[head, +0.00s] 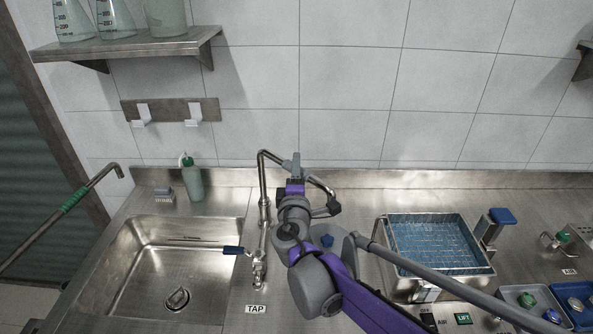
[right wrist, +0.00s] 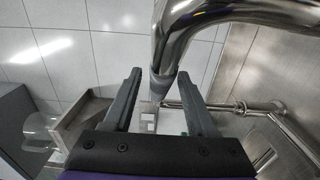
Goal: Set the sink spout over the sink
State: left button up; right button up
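The chrome sink spout (head: 263,180) rises from the counter at the sink's right edge. Its upper part bends right, behind my right gripper, and its end lies over the counter, not the basin. The steel sink (head: 130,262) is at the left, with a drain in its floor. My right gripper (head: 294,166) is at the spout's upper arm. In the right wrist view its two fingers are apart, with the chrome spout pipe (right wrist: 172,45) beyond and partly between them; I cannot tell whether they touch. My left gripper is not in view.
A blue-handled tap lever (head: 233,250) reaches over the sink's right rim. A green bottle (head: 193,180) stands behind the sink. A blue basket bath (head: 435,242) is at the right. A shelf (head: 140,45) with flasks hangs above left. A green-banded rod (head: 75,199) reaches in at left.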

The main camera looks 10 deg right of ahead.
grip_shut()
dwell(1.3)
